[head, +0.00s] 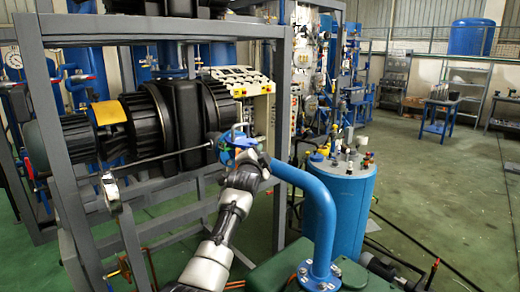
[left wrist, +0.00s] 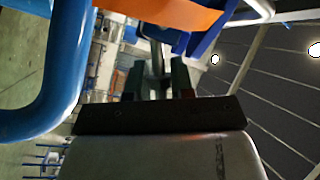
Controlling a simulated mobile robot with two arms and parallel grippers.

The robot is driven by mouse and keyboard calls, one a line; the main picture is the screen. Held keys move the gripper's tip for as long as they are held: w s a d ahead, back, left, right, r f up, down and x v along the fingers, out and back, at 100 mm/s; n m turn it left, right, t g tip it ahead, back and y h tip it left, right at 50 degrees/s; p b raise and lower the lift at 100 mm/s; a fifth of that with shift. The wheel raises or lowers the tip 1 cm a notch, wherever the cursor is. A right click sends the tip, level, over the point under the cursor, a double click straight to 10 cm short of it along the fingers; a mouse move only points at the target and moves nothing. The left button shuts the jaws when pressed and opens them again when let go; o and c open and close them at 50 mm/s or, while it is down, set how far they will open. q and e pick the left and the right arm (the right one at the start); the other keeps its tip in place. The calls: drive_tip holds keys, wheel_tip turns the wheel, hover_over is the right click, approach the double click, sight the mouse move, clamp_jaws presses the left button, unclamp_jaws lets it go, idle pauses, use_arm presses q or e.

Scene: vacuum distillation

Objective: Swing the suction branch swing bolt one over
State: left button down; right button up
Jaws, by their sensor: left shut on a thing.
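The suction branch is a thick blue pipe (head: 318,205) that rises from a flanged foot, bends over and runs left to a blue fitting. My left arm comes up from the bottom, and my left gripper (head: 241,150) is at that fitting, partly covering it. In the left wrist view the fingers of my left gripper (left wrist: 158,80) are close around a thin grey bar (left wrist: 157,58), which appears to be the swing bolt. Its far end is hard to make out. The blue pipe also shows at the left there (left wrist: 62,85). My right gripper is not in view.
A grey steel frame (head: 130,250) with a black ribbed machine (head: 160,115) stands left of and behind the fitting. A blue tank (head: 345,205) with valves on top is close on the right. An orange part (left wrist: 170,12) is near the fingers. Open green floor lies farther right.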

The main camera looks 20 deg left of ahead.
use_arm(q)
drive_tip(key=shift+r, duration=0.3)
drive_tip(key=shift+f+n+g, duration=0.15)
drive_tip(key=shift+n+g, duration=0.15)
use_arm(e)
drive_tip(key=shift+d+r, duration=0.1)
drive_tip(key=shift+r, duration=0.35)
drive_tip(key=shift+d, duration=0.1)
use_arm(q)
drive_tip(key=c, duration=1.2)
unclamp_jaws()
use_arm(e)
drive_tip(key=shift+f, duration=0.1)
